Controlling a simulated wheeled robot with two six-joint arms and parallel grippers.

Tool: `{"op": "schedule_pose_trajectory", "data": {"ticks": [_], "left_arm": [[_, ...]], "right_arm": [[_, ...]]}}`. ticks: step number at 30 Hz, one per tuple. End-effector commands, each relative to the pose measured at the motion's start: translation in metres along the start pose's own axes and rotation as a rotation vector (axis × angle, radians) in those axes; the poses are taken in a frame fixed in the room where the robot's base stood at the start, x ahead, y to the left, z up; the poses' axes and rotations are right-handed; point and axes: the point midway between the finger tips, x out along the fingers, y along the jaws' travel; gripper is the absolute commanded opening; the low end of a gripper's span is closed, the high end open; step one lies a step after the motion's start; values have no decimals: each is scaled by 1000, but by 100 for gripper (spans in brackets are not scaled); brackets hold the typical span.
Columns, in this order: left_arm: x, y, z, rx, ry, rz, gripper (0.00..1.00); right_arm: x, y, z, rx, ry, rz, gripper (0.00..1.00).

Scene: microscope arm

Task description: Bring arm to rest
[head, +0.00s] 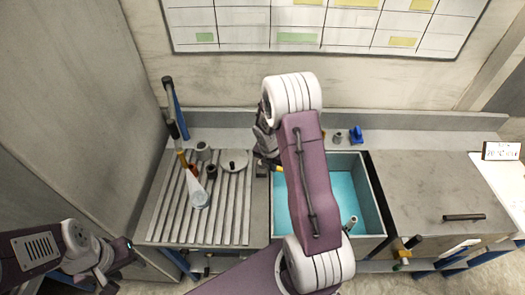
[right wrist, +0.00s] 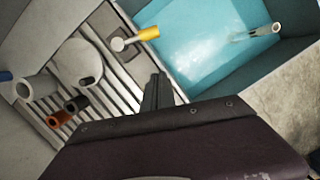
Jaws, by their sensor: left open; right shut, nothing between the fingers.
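My right arm reaches up from the bottom of the head view, its purple link crossing in front of the sink. My right gripper (head: 265,142) is above the strip between the ribbed drainboard (head: 226,230) and the sink (head: 374,205), partly hidden by its own wrist. In the right wrist view its fingers (right wrist: 158,90) are together with nothing between them, over the drainboard's edge. My left gripper (head: 112,272) is low at the left, before the bench, open and empty; its fingertips are hard to make out.
A clear flask (head: 200,196), a round pale lid-like piece (head: 233,160) and small cylinders stand on the drainboard. A yellow-tipped piece (right wrist: 148,34) lies by the sink's edge. A blue item (head: 356,135) stands behind the sink. The grey worktop (head: 430,185) at right is mostly clear.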

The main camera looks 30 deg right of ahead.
Motion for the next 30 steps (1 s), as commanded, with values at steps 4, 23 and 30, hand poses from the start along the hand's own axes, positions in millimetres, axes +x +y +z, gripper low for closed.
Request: {"op": "schedule_pose_trajectory", "data": {"ticks": [4, 23, 30], "left_arm": [[0, 0, 0, 0, 0, 0, 47], [164, -3, 17, 0, 0, 0, 47], [157, -3, 16, 0, 1, 0, 47]], "right_arm": [[0, 0, 0, 0, 0, 0, 0], [8, 5, -180, 1139, 161, 113, 0], [9, -32, -220, 2005, 216, -123, 0]]}}
